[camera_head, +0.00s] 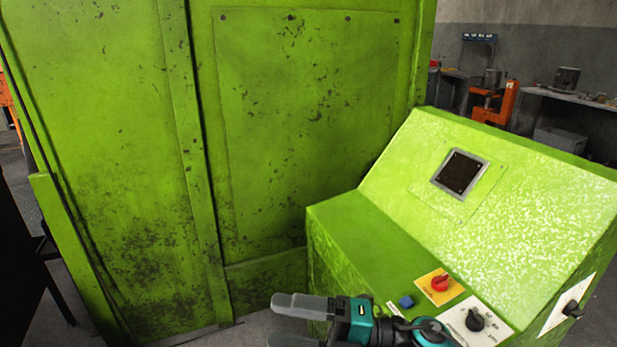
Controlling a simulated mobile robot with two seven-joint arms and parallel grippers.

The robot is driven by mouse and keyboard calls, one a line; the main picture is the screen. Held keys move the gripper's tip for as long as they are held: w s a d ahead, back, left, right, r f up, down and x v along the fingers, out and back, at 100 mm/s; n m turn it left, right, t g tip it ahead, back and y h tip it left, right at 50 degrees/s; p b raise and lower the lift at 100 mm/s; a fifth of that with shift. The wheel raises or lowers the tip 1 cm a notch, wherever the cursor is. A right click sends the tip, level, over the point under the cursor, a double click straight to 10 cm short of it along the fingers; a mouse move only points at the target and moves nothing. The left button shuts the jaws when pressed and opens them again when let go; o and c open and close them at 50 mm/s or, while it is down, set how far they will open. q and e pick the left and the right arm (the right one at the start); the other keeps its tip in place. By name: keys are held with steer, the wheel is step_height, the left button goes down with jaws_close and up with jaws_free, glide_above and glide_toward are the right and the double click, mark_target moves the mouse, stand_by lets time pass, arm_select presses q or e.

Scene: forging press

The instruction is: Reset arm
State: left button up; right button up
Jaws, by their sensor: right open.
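My right gripper (288,322) shows at the bottom of the head view, with grey fingers and a teal and black body. Its two fingers point left and stand apart, with nothing between them. It is in front of the lower left part of the green control console (345,235). My left gripper is not in view.
A tall worn green press housing (300,120) fills the left and middle. Workbenches (570,97) stand far back right.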

steer(key=w+d+f+m+t+h, duration=0.1)
steer(key=d+f+m+t+h, duration=0.5)
steer(key=m, duration=0.5)
steer(key=w+d+f+m+t+h, duration=0.1)
steer(key=w+d+m+t+h, duration=0.2)
steer(key=m+t, duration=0.6)
steer(key=s+d+f+m+g+h, duration=0.6)
steer(key=s+d+f+m+h, duration=0.2)
steer(key=s+d+f+m, duration=0.3)
step_height(320, 180, down, 5)
steer(key=shift+s+d+r+p, duration=0.15)
steer(key=shift+s+p, duration=0.15)
steer(key=shift+s, duration=0.95)
steer(key=shift+c, duration=0.4)
